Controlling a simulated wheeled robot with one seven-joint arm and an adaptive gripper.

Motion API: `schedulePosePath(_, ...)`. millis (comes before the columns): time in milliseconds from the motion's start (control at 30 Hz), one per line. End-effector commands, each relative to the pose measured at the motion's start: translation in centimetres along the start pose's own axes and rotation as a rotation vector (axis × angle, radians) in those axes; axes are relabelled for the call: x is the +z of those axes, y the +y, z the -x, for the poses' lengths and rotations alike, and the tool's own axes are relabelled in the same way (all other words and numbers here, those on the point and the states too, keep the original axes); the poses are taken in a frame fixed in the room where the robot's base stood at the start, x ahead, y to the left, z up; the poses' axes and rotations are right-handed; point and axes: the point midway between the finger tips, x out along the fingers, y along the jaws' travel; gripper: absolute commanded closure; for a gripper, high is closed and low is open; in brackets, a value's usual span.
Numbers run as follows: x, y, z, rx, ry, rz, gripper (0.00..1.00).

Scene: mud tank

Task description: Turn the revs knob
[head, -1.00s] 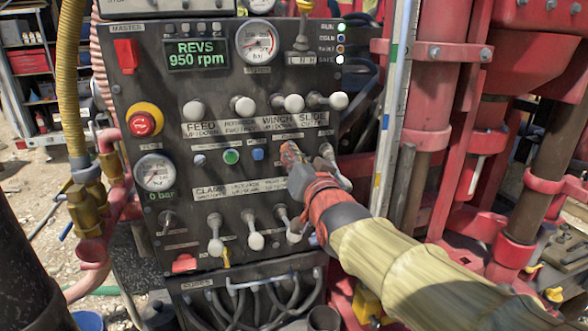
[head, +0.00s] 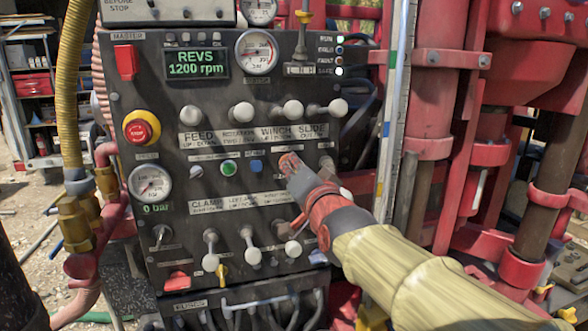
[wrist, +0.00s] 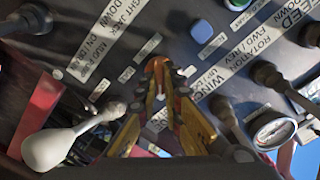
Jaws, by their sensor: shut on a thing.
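The dark control panel (head: 150,80) faces me, and its green-lit revs display (head: 199,64) reads 1200 rpm. My gripper (head: 289,162) is shut against the panel, right of a blue button (head: 256,166).
White-knobbed levers (head: 243,112) stand above my gripper and more levers (head: 247,235) below it. A red emergency stop (head: 141,127) and a pressure gauge (head: 151,183) are at the left. Red machine columns (head: 433,120) rise close on the right. A white lever knob (wrist: 48,150) is near the fingers.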

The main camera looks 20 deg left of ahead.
Motion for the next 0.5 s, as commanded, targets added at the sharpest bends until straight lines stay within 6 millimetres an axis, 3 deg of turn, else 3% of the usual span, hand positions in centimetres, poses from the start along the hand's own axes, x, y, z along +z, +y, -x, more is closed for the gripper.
schedulePosePath(67, 0.04, 0.04, -0.01, 0.001, -0.001, 0.000, 1.00)
schedulePosePath(100, 0.04, 0.05, -0.01, 0.001, -0.001, 0.000, 0.91)
schedulePosePath(400, 0.02, 0.02, 0.00, 0.000, 0.000, 0.001, 0.74)
schedulePosePath(500, 0.02, 0.01, 0.00, 0.000, 0.000, 0.001, 0.73)
